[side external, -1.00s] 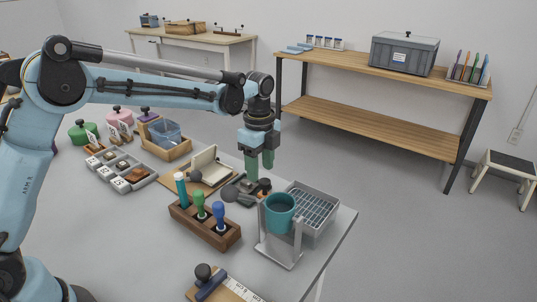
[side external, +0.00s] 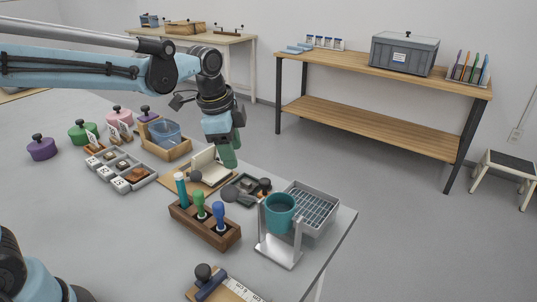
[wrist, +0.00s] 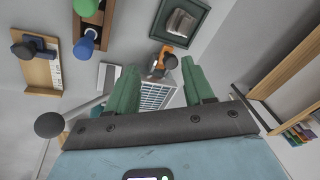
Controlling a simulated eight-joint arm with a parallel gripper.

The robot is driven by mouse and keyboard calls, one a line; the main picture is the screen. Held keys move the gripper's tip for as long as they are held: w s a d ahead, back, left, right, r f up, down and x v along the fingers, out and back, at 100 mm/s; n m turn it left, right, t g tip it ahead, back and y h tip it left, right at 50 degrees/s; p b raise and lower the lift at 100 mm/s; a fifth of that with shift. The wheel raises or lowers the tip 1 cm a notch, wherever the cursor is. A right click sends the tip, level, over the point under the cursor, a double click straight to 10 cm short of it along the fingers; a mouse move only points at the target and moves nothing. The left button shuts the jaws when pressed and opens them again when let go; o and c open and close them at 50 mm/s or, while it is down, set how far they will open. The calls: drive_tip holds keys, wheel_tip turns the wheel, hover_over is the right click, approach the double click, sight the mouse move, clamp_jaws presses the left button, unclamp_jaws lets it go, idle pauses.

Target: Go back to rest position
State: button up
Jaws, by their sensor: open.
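My gripper (side external: 229,152) hangs above the table (side external: 110,225) in the side view, behind the rack of colored-handled tools. Its green fingers are empty. In the wrist view my gripper (wrist: 155,88) shows two green fingers spread wide apart with nothing held between them. Below and beyond the fingers in that view lies the grey wire-grid tray (wrist: 156,97). The teal cup (side external: 280,210) sits in a pale metal stand at the table's front right.
A wooden rack (side external: 204,225) with teal, green and blue handles stands near my gripper. An open notebook (side external: 204,164), a small dark tray (side external: 245,188) and the grey grid tray (side external: 314,206) lie close by. Several lidded pots stand at the far left.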

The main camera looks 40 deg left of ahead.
drive_tip(key=s+a+f+n+t, duration=0.1)
drive_tip(key=s+a+n+t, duration=0.2)
drive_tip(key=s+n, duration=0.7)
drive_tip(key=s+t, duration=0.1)
drive_tip(key=s, duration=0.2)
drive_tip(key=shift+n, duration=0.4)
drive_tip(key=shift+o, duration=0.6)
drive_tip(key=shift+s+f+n, duration=0.1)
drive_tip(key=shift+f+n, duration=0.05)
drive_tip(key=shift+n, duration=0.15)
drive_tip(key=w+d+r+n+g, duration=0.1)
drive_tip(key=w+r+n, duration=0.1)
drive_tip(key=w+r, duration=0.25)
drive_tip(key=n+g, duration=0.6)
drive_tip(key=n, duration=0.1)
hover_over(265, 181)
drive_tip(key=f, duration=0.2)
wheel_tip(265, 181, down, 11)
drive_tip(key=shift+f, duration=0.15)
drive_tip(key=shift+c, duration=0.4)
